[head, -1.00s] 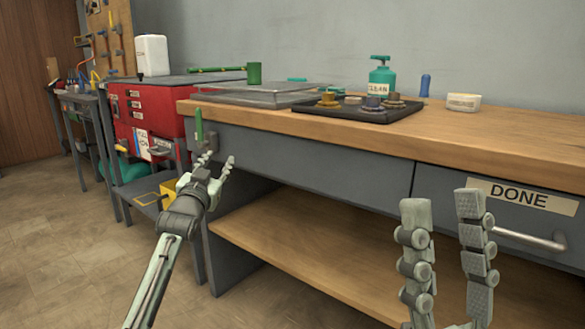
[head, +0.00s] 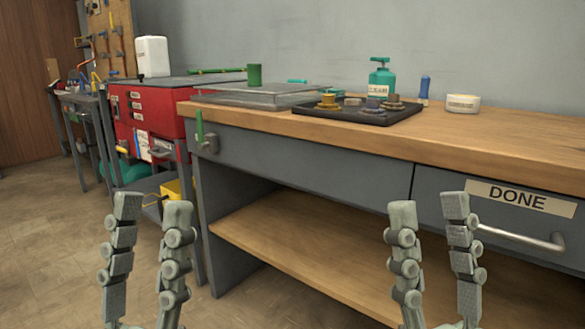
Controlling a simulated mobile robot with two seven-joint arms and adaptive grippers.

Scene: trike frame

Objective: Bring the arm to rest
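My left gripper (head: 148,212) is at the lower left of the head view, pointing up, with its two fingers apart and nothing between them. It is in front of the left end of the workbench, clear of it. My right gripper (head: 430,212) is at the lower right, also pointing up, open and empty. It is in front of the bench's lower shelf and the drawer. Both wrists and arms below the fingers are cut off by the bottom edge.
The wooden workbench (head: 500,130) carries a black tray (head: 350,113) with several small parts, a green pump bottle (head: 381,80) and a clear lidded box (head: 240,97). A drawer labelled DONE (head: 516,197) has a protruding handle (head: 520,240). A red cabinet (head: 150,105) stands at left. Floor at left is open.

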